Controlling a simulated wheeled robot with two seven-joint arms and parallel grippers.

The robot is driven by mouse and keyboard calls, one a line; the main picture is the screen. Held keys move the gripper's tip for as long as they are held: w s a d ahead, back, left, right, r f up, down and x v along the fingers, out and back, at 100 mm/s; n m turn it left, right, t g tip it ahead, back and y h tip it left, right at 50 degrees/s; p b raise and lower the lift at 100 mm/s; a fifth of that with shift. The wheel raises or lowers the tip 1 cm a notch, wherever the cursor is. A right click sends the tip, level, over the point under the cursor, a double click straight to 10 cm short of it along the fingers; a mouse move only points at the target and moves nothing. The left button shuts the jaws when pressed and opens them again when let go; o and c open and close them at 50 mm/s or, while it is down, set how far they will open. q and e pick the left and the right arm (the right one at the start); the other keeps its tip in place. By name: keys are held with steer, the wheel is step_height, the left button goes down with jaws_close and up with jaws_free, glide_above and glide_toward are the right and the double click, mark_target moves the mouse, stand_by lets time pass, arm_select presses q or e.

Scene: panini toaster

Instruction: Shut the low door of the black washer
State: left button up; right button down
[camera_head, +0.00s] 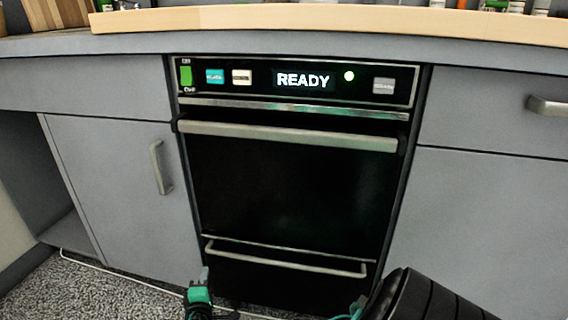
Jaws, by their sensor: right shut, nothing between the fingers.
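The black washer (290,190) stands in the middle of the grey cabinets, with a lit READY display and a green light on its panel. Its large upper door, with a wide metal handle (290,136), looks shut. Below it is the low door (270,284), with a pale top edge and a thin metal bar handle (285,261). It looks nearly flush with the front; I cannot tell whether a small gap remains. My right gripper (204,274), green and dark, is shut and empty at the bottom, in front of the low door's left end. My left gripper is out of view.
A grey cabinet door (120,190) with a vertical handle is on the left, beside an open recess. A drawer with a handle (548,105) is on the right. The counter (60,42) runs above. A pale cable lies on the speckled floor (100,293).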

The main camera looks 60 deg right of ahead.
steer(key=a+r+p, duration=0.2)
steer(key=r+p, duration=0.1)
steer(key=shift+s+a, duration=0.3)
steer(key=shift+a, duration=0.05)
stand_by(0.7)
